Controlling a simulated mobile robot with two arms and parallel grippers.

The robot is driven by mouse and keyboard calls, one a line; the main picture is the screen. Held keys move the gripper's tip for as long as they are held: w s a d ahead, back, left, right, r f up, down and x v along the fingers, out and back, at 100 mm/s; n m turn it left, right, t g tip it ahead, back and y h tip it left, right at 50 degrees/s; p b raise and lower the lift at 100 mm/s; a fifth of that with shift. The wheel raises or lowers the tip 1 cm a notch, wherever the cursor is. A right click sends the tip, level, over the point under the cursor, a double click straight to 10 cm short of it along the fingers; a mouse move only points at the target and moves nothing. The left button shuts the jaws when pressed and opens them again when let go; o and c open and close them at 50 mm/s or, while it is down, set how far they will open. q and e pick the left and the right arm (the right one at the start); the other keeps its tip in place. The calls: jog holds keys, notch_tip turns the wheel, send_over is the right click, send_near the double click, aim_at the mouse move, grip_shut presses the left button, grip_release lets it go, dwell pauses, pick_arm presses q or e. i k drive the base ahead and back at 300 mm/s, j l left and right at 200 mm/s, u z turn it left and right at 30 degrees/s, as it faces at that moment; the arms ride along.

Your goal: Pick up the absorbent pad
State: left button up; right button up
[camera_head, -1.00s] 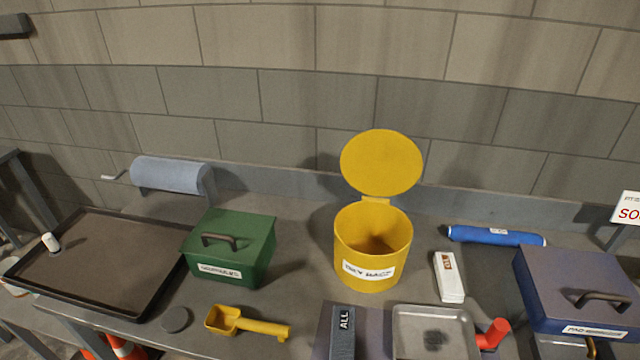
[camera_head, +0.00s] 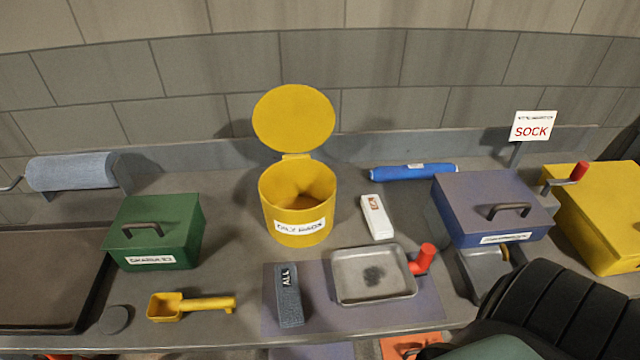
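A blue-grey fuzzy flat piece (camera_head: 289,301) with a tag reading "ALL" lies on a dark mat at the front of the bench; it may be the absorbent pad, but I cannot tell for sure. A closed purple-grey box (camera_head: 487,203) with a black handle stands at the right; its front label is too small to read. Neither gripper shows. A black ribbed part of my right arm (camera_head: 555,318) fills the lower right corner, and its gripper end is out of view.
A grey tray (camera_head: 345,294) with a dark stain lies beside the fuzzy piece, a red handle (camera_head: 424,259) at its right. Behind stand an open yellow bin (camera_head: 283,212), a white pack (camera_head: 377,218) and a blue roll (camera_head: 414,171). Left are a green box (camera_head: 160,227) and yellow scoop (camera_head: 190,306).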

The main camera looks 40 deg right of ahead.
aim_at(289, 299)
jog(key=l+z, duration=0.2)
jog(key=z, duration=1.35)
jog(key=j+u, duration=0.25)
jog(key=i+j+u, duration=0.25)
jog(key=k, duration=0.1)
